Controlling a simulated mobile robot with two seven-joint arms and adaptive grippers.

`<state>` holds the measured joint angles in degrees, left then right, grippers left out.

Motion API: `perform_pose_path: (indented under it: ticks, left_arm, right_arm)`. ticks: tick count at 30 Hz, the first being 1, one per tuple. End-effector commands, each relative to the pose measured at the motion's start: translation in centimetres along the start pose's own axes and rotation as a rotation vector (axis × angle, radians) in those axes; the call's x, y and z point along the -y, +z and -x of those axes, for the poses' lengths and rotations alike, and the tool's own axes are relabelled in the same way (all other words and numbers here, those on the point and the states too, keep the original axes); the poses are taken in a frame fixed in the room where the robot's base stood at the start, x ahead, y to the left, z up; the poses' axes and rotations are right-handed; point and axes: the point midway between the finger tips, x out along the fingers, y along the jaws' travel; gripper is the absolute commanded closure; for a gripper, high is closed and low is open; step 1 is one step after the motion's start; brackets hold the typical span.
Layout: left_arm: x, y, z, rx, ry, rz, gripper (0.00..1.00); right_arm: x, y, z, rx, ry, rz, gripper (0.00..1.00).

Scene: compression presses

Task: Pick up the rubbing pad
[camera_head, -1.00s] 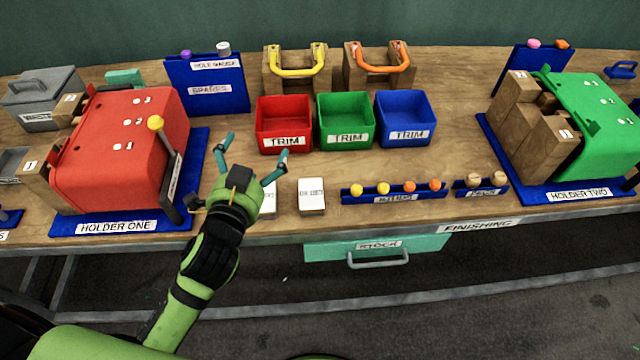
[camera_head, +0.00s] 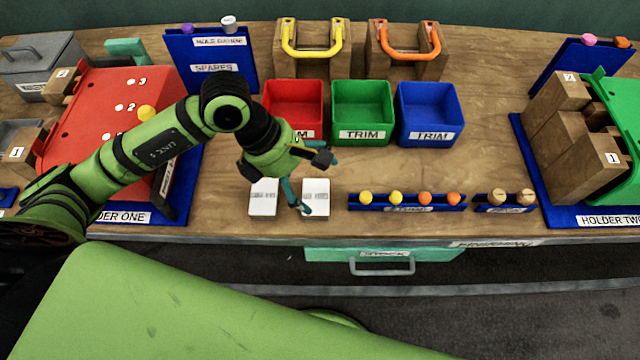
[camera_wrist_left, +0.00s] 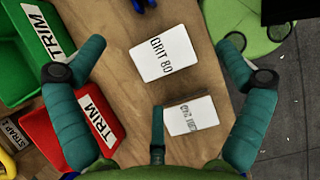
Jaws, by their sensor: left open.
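Two white pads lie flat on the wooden bench. My right gripper is not in view.
Red (camera_head: 290,100), green (camera_head: 362,104) and blue (camera_head: 428,104) TRIM bins stand behind the pads. A blue rack (camera_head: 405,207) with several coloured knobs is to the right. The red holder (camera_head: 85,115) is at the left. The bench's front edge is close.

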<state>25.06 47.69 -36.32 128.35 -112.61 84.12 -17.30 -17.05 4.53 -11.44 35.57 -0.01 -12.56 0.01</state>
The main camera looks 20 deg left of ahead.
Motion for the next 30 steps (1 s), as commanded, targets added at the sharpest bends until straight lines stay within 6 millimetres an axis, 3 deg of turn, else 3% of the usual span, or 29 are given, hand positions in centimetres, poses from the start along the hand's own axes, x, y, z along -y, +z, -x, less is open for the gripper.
perform_pose_path:
  ticks: [5,15,21,27,28,30]
  left_arm:
    - [-0.9,-1.8,-0.2,-0.09,0.031,-0.014,0.0]
    - [-0.6,-2.0,-4.3,-0.087,0.026,-0.01,0.0]
    - [-0.9,-2.3,-6.5,-0.085,0.031,-0.013,0.0]
    - [-0.9,-2.4,-6.7,-0.085,0.032,-0.014,0.0]
    - [-0.9,-2.4,-6.7,-0.085,0.032,-0.014,0.04]
    - [-0.9,-2.4,-6.7,-0.085,0.032,-0.014,0.32]
  right_arm:
    - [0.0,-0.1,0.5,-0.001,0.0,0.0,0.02]
    - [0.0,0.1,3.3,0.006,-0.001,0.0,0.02]
    - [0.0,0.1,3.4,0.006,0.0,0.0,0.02]
    - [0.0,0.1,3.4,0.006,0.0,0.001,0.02]
    - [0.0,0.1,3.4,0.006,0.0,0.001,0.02]
    - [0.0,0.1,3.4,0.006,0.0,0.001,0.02]
